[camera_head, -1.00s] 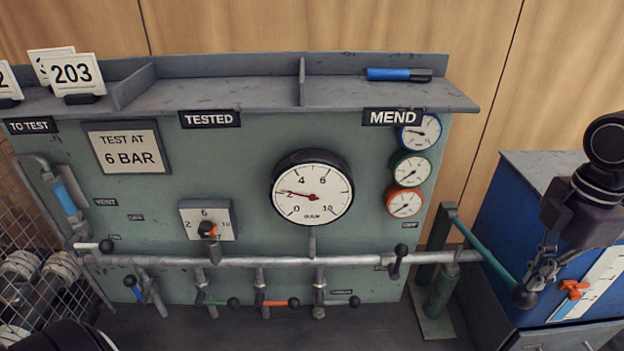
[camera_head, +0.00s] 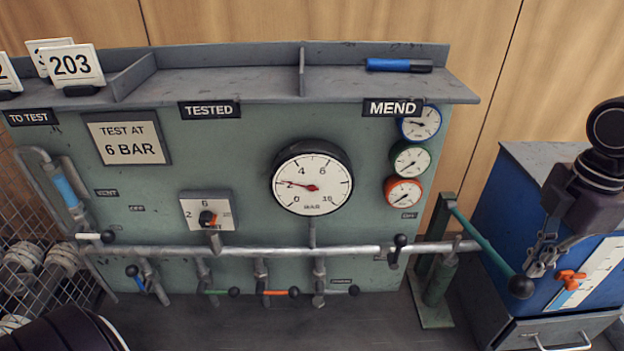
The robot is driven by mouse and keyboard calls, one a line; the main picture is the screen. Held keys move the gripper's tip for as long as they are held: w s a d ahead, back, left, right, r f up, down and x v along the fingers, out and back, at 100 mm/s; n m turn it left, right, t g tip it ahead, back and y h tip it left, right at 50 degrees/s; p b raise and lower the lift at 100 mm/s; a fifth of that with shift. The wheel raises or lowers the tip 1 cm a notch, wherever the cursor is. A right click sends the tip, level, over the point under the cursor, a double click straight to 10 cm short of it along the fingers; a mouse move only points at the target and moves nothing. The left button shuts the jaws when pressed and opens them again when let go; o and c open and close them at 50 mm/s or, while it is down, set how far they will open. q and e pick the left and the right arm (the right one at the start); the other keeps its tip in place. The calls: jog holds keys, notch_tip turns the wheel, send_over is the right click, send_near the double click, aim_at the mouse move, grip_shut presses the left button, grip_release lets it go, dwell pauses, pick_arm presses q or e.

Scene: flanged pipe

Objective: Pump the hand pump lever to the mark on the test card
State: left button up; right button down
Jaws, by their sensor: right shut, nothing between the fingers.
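The hand pump (camera_head: 436,275) is a green stand at the right end of the pipe. Its green lever (camera_head: 485,240) slopes down to the right and ends in a black ball knob (camera_head: 521,287). My right gripper (camera_head: 535,272) is shut and empty, its fingertips close beside the knob; I cannot tell whether they touch. The test card (camera_head: 128,139) reads "TEST AT 6 BAR". The large gauge (camera_head: 312,185) has its red needle near 2. A black part of my left arm shows at the bottom left; its gripper is out of view.
Several valve levers hang along the grey pipe (camera_head: 330,251). Three small gauges (camera_head: 408,160) are on the panel's right. The blue cabinet (camera_head: 520,200) with an orange tap (camera_head: 570,280) stands beside the pump. A shelf on top holds number cards (camera_head: 75,66) and a blue marker (camera_head: 399,66).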

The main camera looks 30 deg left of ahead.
jog(key=shift+f, duration=0.1)
jog(key=shift+s+f+b, duration=0.1)
jog(key=shift+f+b, duration=1.25)
jog(key=shift+f, duration=0.4)
jog(key=shift+f+b, duration=4.2)
jog(key=shift+f, duration=1.85)
jog(key=p, duration=0.9)
send_near(527, 280)
notch_tip(527, 280, down, 7)
jog(key=shift+a+r, duration=0.1)
jog(key=shift+r, duration=0.65)
